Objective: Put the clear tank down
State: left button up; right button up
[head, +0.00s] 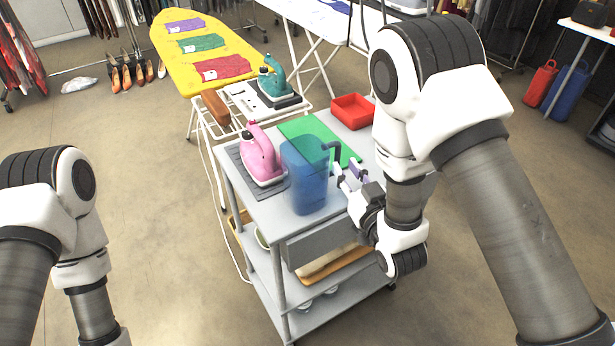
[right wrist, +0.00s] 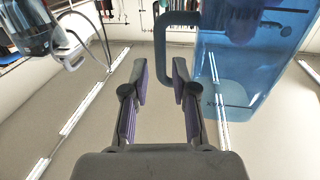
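The clear tank (head: 304,178) is a blue, see-through jug with a dark handle (head: 336,153). It looks upright on the top of the grey cart (head: 262,212), close to its front edge. My right gripper (head: 353,177) is beside the tank, on its handle side, with its fingers apart. In the right wrist view the tank (right wrist: 238,85) is at the right, and the handle (right wrist: 160,45) shows just beyond the gap between the open fingers (right wrist: 160,82). I see nothing gripped. My left gripper is outside the head view.
A pink iron (head: 260,158) stands left of the tank. A green mat (head: 305,128) and red tray (head: 352,111) lie behind it. Beyond are a teal iron (head: 272,80) and a yellow ironing board (head: 180,60). Little room is free around the tank.

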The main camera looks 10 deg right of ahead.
aim_at(339, 156)
jog(key=w, duration=0.3)
jog(key=w+p, duration=0.1)
jog(key=shift+w+a+r, duration=0.15)
jog(key=shift+a+r, duration=0.2)
jog(key=shift+a, duration=0.05)
jog(key=shift+w+f, duration=0.1)
jog(key=shift+w, duration=0.3)
grip_shut()
